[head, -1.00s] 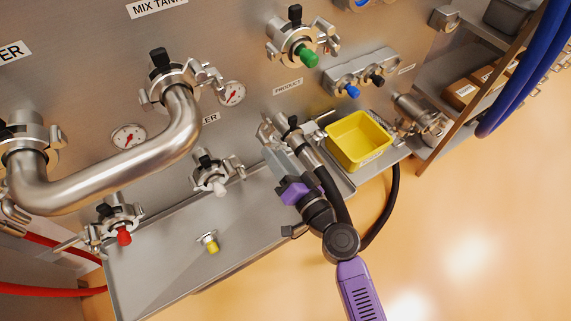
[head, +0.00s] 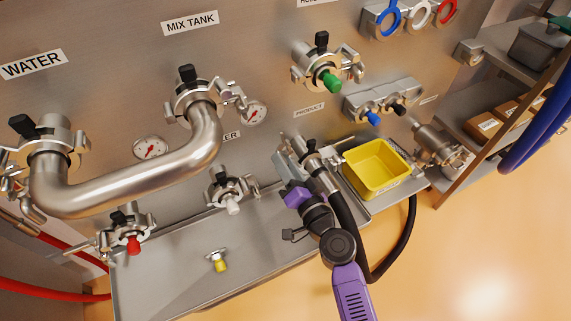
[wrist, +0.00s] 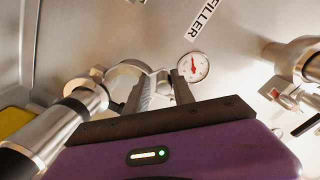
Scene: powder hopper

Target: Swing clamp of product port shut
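The product port (head: 310,147) sits on the steel panel under the PRODUCT label, with a metal pipe end and black hose (head: 343,215) at it. In the wrist view the pipe end (wrist: 80,112) is at left, and a silver clamp ring (wrist: 128,70) stands behind it, looking swung out from the pipe. My gripper (head: 285,152) is just left of the port, close to the panel. In the wrist view its two grey fingers (wrist: 161,88) are apart, with part of the clamp seen behind or between them; contact cannot be told. My fingers partly hide the clamp.
A yellow bin (head: 377,168) stands on the ledge right of the port. A lower port with a white plug (head: 232,205) is to the left, above a steel tray (head: 170,275). A gauge (wrist: 193,67) lies beyond my fingers. A bent pipe (head: 130,190) is at far left.

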